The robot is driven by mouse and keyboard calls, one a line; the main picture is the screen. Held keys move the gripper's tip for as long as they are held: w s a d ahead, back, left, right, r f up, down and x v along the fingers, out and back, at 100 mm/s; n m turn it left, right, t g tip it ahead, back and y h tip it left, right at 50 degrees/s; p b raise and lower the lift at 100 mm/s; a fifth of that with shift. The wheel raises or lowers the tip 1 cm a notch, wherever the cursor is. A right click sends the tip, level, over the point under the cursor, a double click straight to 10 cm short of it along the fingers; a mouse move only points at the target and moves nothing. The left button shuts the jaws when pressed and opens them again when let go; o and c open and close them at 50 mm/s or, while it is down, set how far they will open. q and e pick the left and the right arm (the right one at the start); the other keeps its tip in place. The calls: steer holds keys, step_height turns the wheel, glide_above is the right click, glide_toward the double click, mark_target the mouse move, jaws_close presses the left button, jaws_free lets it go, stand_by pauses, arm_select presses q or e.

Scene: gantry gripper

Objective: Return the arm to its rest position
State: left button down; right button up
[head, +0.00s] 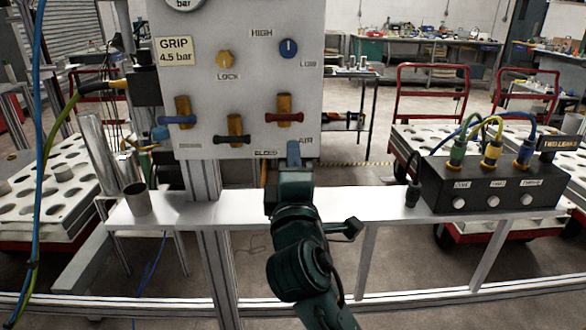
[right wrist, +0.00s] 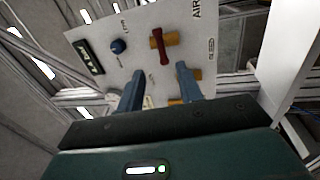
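My right arm comes up from the bottom in the head view. Its right gripper (head: 293,152) is just below the white valve panel's (head: 215,80) lower right part, under the red-handled valve (head: 284,117). In the right wrist view the fingers of the gripper (right wrist: 160,84) are apart with nothing held between them. The red handle (right wrist: 159,50) shows beyond the fingertips and looks clear of them. The panel also carries a blue-handled valve (head: 178,120) and a black-handled valve (head: 233,138). My left gripper is in neither view.
A pale shelf (head: 375,206) runs behind my right arm. It bears a metal cup (head: 138,200) at left and a black box (head: 488,187) with coloured cables at right. Hoses (head: 38,130) hang at the far left. A vertical post (head: 208,240) stands left of my arm.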

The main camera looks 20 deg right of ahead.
steer(key=shift+s, duration=0.2)
steer(key=shift+f, duration=0.1)
